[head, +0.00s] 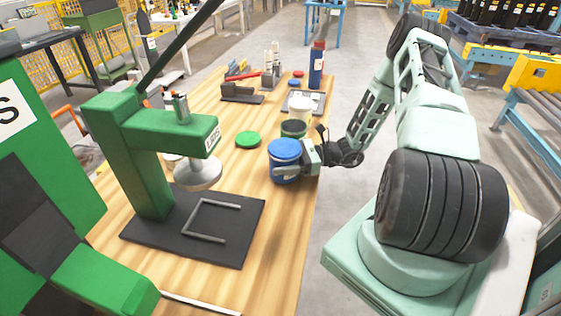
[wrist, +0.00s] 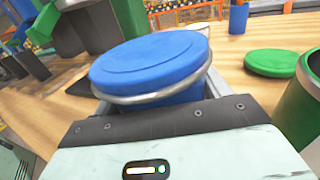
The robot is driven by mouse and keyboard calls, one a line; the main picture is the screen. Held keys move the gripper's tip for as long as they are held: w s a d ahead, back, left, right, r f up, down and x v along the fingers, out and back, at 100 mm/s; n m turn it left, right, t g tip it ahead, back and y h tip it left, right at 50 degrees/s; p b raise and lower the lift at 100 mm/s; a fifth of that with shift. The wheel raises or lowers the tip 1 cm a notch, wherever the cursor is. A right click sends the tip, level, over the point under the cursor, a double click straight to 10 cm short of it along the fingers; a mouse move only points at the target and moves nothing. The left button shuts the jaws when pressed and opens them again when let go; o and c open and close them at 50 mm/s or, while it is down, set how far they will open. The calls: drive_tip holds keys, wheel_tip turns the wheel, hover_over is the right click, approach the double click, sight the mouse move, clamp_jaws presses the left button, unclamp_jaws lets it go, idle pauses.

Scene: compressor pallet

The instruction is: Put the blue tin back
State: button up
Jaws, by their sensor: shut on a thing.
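My gripper (head: 306,160) reaches in from the right and is shut on the blue tin. In the wrist view the blue tin (wrist: 155,65) sits upright between the fingers, its lid and metal rim showing; its lower part is hidden by my gripper. I cannot tell whether its base touches the bench.
The green press (head: 135,150) stands at left with a dark base plate (head: 190,240) bearing a grey bracket. A green lid (head: 248,139) and an open green tin (head: 293,129) are just behind the blue tin. A white tin (head: 299,112) and a blue bottle (head: 317,66) stand farther back.

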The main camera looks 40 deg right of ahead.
drive_tip(key=shift+f, duration=0.4)
drive_tip(key=shift+f, duration=0.1)
drive_tip(key=o, duration=1.1)
drive_tip(key=shift+r, duration=0.25)
drive_tip(key=b+v, duration=0.2)
drive_tip(key=v, duration=0.8)
drive_tip(key=shift+s+d+f, duration=0.15)
drive_tip(key=shift+d+f, duration=0.05)
drive_tip(key=shift+v, duration=0.75)
